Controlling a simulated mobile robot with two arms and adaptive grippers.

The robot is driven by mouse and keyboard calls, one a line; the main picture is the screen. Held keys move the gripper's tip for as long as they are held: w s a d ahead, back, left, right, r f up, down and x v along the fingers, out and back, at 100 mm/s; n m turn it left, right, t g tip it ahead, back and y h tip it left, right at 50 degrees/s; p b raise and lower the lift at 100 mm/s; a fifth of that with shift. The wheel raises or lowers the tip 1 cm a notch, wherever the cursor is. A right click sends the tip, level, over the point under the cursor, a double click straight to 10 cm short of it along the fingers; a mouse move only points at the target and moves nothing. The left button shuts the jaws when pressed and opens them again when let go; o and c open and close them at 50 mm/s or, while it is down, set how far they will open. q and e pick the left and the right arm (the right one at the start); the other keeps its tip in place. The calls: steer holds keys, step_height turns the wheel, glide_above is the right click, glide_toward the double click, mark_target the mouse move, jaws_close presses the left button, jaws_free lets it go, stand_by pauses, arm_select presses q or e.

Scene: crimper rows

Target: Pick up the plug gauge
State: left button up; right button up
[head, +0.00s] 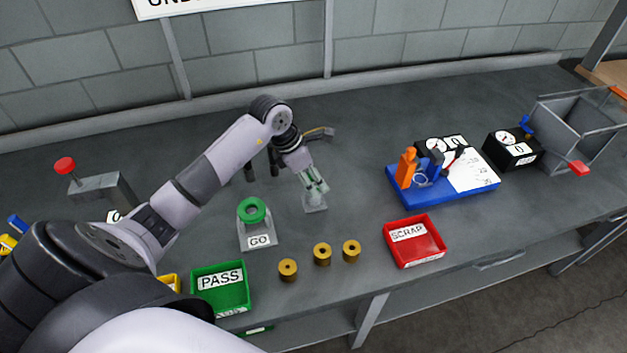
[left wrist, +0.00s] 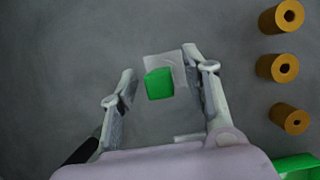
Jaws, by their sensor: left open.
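A green block-shaped top, which looks like the plug gauge (left wrist: 158,84), shows between my open left fingers in the left wrist view. It stands over a small pale grey base (left wrist: 176,65), which also shows in the head view (head: 315,207). My left gripper (head: 318,188) is above it, pointing down, and partly hides it in the head view. In the left wrist view the fingers of my left gripper (left wrist: 160,75) are apart on either side of the green top, with gaps showing. My right gripper is not in view.
Three brass bushings (head: 322,254) stand in front, between the green PASS tray (head: 205,296) and red SCRAP tray (head: 401,258). A blue fixture (head: 397,183) stands right. The bench between is clear.

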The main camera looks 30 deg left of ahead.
arm_select(q)
steer(key=shift+c, duration=0.5)
jaws_close()
